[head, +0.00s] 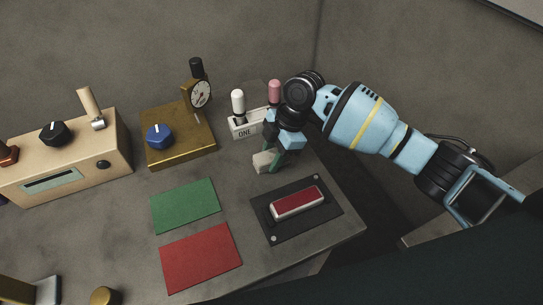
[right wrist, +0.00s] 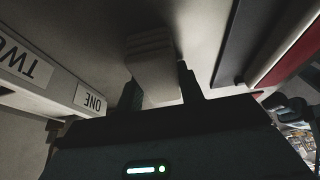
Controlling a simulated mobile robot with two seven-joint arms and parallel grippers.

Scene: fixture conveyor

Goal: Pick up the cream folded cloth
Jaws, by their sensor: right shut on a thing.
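The cream folded cloth (head: 262,162) is a small pale block at the right part of the table, in front of the white holder marked ONE. My right gripper (head: 270,160) reaches down from the upper right and is shut on it. In the right wrist view the cloth (right wrist: 152,62) shows layered folds and sits between the two dark fingers (right wrist: 160,92). The gripper hides part of the cloth in the head view. I cannot tell whether the cloth touches the table. My left gripper is not in view.
The white holder (head: 244,131) with white and pink handles stands just behind. A dark plate with a red bar (head: 297,203) lies in front. Green (head: 185,205) and red (head: 201,258) mats lie left. A brass box (head: 178,150) and beige box (head: 117,149) stand further left.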

